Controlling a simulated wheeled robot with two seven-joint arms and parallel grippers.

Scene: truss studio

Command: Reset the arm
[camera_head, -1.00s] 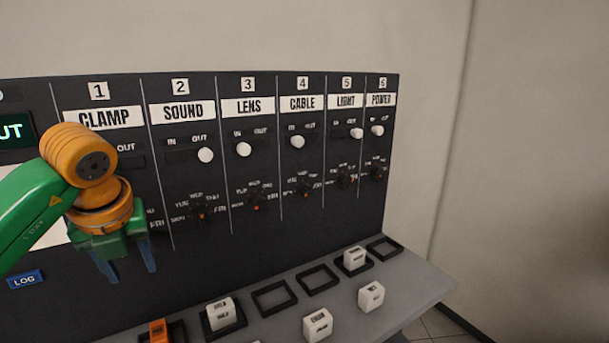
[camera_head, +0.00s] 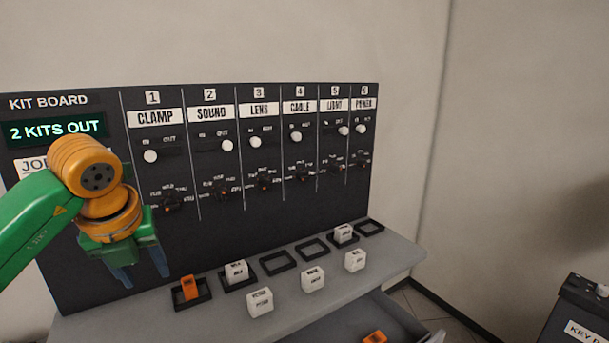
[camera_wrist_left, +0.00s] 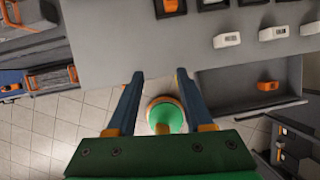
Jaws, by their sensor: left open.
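My left arm comes in from the left in the head view. Its gripper (camera_head: 138,276) hangs fingers down in front of the lower left part of the black kit board (camera_head: 90,275). The two blue fingers are apart with nothing between them. In the left wrist view the gripper (camera_wrist_left: 158,76) is also open and empty, near the grey desk (camera_wrist_left: 110,55). A round green and orange thing (camera_wrist_left: 166,116) shows below, between and beyond the fingers; I cannot tell what it is. My right gripper is not in view.
An orange block (camera_head: 189,288) and white blocks (camera_head: 237,272) sit in black frames on the desk. Loose white blocks (camera_head: 260,301) lie in front. An open drawer (camera_head: 400,322) holds another orange block (camera_head: 375,337). A dark key box (camera_head: 580,318) stands at right.

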